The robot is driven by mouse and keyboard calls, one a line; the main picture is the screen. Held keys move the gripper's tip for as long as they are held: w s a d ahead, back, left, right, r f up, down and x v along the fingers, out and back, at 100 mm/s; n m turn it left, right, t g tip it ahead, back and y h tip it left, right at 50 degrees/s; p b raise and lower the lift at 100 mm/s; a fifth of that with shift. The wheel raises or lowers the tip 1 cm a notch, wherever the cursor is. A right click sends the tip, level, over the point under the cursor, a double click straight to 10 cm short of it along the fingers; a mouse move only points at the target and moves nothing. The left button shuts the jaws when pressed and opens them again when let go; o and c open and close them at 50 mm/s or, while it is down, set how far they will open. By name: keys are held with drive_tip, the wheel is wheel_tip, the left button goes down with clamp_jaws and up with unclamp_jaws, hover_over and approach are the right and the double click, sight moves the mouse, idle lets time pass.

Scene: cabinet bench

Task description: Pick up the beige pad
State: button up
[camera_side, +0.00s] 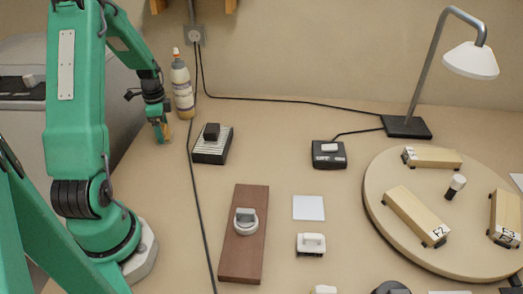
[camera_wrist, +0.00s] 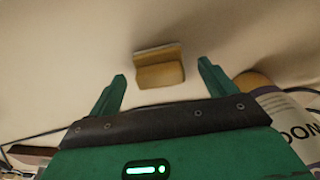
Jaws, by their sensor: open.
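A tan-beige block, which looks like the beige pad (camera_wrist: 160,75), sits on the bench in the wrist view, with a paler strip along its far edge. My gripper (camera_wrist: 162,71) is open, with one green finger on each side of the pad and a gap on both sides. The pad lies at and just beyond the fingertips; I cannot tell its height relative to them. In the side view my gripper (camera_side: 160,138) points down at the back left of the bench. There the pad is mostly hidden, with a small tan patch beside the fingers.
A bottle (camera_side: 182,88) stands close to my gripper's right; its labelled side (camera_wrist: 290,115) shows in the wrist view. A black cable (camera_side: 193,170) runs nearby. A ridged box (camera_side: 211,147), brown board (camera_side: 236,262), pale square (camera_side: 308,208) and round turntable (camera_side: 385,220) lie rightward.

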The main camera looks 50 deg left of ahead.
drive_tip(key=shift+f, duration=0.85)
drive_tip(key=c, duration=1.1)
drive_tip(key=shift+r, duration=0.15)
drive_tip(key=shift+r, duration=0.85)
wheel_tip(320, 180, up, 2)
drive_tip(key=shift+r, duration=0.25)
drive_tip(key=w+d+r, duration=0.1)
drive_tip(key=d+r, duration=0.1)
drive_tip(key=d, duration=0.1)
drive_tip(key=w+d+r, duration=0.1)
drive_tip(key=d+r, duration=0.1)
drive_tip(key=d, duration=0.2)
drive_tip(key=w+d+r, duration=0.2)
drive_tip(key=d, duration=0.2)
drive_tip(key=shift+r, duration=0.3)
